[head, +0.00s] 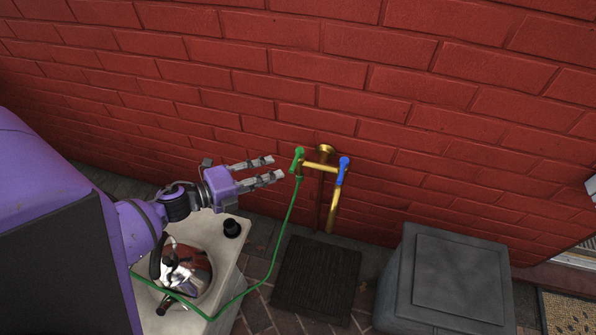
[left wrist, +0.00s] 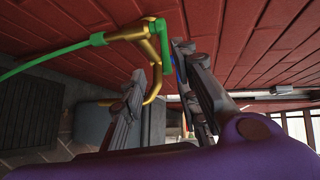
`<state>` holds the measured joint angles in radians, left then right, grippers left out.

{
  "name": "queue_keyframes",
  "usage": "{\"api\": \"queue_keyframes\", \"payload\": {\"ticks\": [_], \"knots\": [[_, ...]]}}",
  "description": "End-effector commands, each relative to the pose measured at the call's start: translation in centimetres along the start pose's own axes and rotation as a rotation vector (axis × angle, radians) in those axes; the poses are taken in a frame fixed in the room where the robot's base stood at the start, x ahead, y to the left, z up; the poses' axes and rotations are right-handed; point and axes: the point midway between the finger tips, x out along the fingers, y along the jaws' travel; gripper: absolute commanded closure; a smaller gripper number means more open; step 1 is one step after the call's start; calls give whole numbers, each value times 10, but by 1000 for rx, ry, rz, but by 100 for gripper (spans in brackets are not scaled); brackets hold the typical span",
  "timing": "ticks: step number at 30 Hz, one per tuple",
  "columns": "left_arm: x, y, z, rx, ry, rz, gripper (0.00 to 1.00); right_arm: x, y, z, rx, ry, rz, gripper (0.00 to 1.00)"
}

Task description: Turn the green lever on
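The green lever (head: 297,157) is on the left side of a brass tap (head: 320,167) at the red brick wall, standing up at a slight tilt. A blue lever (head: 343,168) is on the tap's right side. My left gripper (head: 268,169) is open and empty, just left of the green lever and apart from it. In the left wrist view the green lever (left wrist: 161,40) shows ahead, beyond the open fingers (left wrist: 155,65). The blue lever is mostly hidden there. My right gripper is in neither view.
A green hose (head: 283,235) runs from the tap down to a pale stand (head: 235,265) bearing a shiny kettle (head: 187,272). A dark mat (head: 317,280) lies below the tap. A grey box (head: 445,275) stands at the right. The brick wall is close behind.

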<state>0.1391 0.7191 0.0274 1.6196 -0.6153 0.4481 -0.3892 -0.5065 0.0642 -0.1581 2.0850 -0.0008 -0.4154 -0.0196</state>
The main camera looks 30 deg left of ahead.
Motion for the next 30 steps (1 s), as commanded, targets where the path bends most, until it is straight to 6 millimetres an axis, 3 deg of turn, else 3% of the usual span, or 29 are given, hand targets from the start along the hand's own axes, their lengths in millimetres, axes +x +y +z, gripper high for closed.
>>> {"api": "queue_keyframes", "payload": {"ticks": [11,18,30], "knots": [[45,-9,6,76,38,-13,71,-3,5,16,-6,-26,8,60],[78,-8,4,74,36,-10,71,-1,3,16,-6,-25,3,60],[87,-7,4,71,36,-9,71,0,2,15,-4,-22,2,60]]}}
